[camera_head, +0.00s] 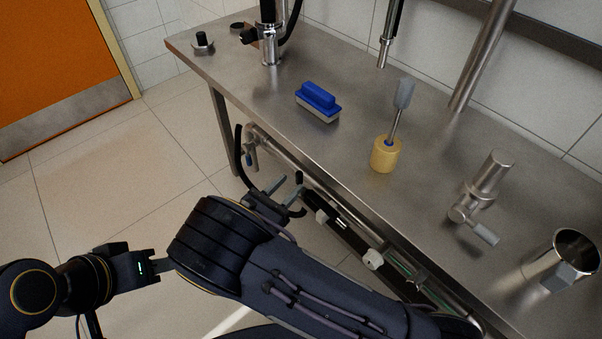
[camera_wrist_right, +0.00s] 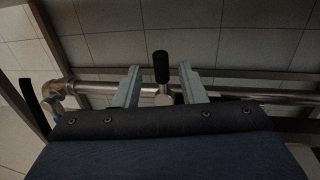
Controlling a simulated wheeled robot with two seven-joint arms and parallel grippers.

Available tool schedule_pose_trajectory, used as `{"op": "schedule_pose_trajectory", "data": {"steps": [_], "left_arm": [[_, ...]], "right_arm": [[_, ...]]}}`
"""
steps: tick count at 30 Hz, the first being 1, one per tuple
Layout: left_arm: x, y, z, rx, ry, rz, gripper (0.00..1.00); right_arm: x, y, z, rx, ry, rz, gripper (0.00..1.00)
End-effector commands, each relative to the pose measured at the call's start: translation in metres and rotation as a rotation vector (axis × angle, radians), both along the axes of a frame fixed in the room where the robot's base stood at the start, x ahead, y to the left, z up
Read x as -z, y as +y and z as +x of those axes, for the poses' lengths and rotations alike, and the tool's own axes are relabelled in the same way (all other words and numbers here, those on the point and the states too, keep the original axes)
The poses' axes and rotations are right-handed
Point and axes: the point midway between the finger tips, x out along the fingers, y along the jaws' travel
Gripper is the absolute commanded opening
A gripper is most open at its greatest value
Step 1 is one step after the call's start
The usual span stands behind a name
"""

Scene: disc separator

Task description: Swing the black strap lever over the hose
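My right gripper (camera_head: 283,190) is open beside the pipework under the table's front edge. In the right wrist view its fingers (camera_wrist_right: 160,86) stand apart on either side of a lever with a black grip (camera_wrist_right: 161,66) and a metal base. The grip points up and neither finger visibly touches it. The black grip (camera_head: 298,177) also shows just beyond the fingers in the head view. A curved black hose or strap (camera_head: 238,150) hangs to the left; which it is I cannot tell. My left gripper's body (camera_head: 140,268) shows at lower left; its fingertips are not clear.
The steel table (camera_head: 350,165) carries a blue brush (camera_head: 318,100), a yellow-based tool (camera_head: 385,155), a metal fitting (camera_head: 480,200) and a steel cup (camera_head: 560,265). Horizontal pipes (camera_wrist_right: 250,97) run behind the lever. The tiled floor (camera_head: 95,185) at left is clear.

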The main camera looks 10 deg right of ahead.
Motion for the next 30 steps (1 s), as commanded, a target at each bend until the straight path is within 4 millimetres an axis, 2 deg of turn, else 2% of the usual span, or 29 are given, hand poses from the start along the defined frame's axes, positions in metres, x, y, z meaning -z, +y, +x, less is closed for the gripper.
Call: {"op": "schedule_pose_trajectory", "data": {"steps": [3, 9, 20, 28, 30], "left_arm": [[0.002, 0.000, 0.000, 0.000, 0.000, 0.000, 0.36], [0.004, 0.000, 0.000, 0.000, 0.000, 0.000, 0.36], [0.004, 0.000, 0.000, 0.000, 0.000, 0.000, 0.36], [0.004, 0.000, 0.000, 0.000, 0.000, 0.000, 0.36], [0.004, 0.000, 0.000, 0.000, 0.000, 0.000, 0.36]], "right_arm": [[0.001, -0.015, 0.015, 0.004, 0.001, 0.001, 0.37], [0.001, -0.031, 0.033, 0.002, 0.000, 0.003, 0.37], [0.000, -0.035, 0.037, 0.002, 0.002, 0.003, 0.37], [0.000, -0.035, 0.037, 0.002, 0.002, 0.003, 0.02], [0.000, -0.035, 0.037, 0.002, 0.002, 0.003, 0.00]]}}
